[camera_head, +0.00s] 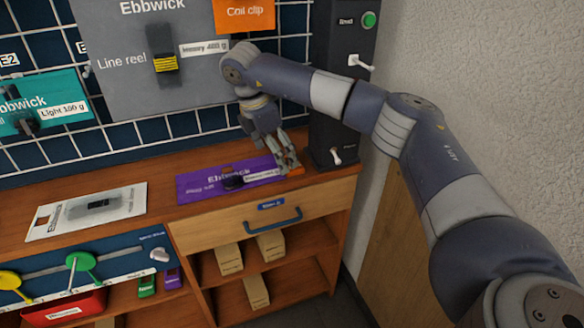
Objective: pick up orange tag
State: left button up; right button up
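An orange card labelled "Coil clip" (236,14) hangs at the top of the wall grid, partly cut off by the frame edge. My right gripper (289,166) points down at the right end of a purple Ebbwick card (205,187) on the bench top. A small orange patch shows at its fingertips; I cannot tell whether it is a tag or part of the fingers. The gap between the fingers is too small to judge. My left gripper is not in view.
A dark column with a green button (369,19) and switches stands right of my gripper. A drawer with a blue handle (273,221) is below. A white card (88,212) lies left on the bench. Grey (120,50) and teal (62,90) cards hang on the grid.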

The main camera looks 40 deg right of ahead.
aim_at(299, 170)
jog(key=d, duration=0.3)
jog(key=shift+s+d+f, duration=0.1)
jog(key=shift+f, duration=0.25)
jog(key=shift+b+x, duration=0.3)
jog(key=shift+x, duration=0.45)
jog(key=shift+f, duration=0.45)
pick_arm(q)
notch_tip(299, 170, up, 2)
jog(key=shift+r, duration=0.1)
pick_arm(e)
jog(key=c, duration=1)
jog(key=shift+c, duration=0.4)
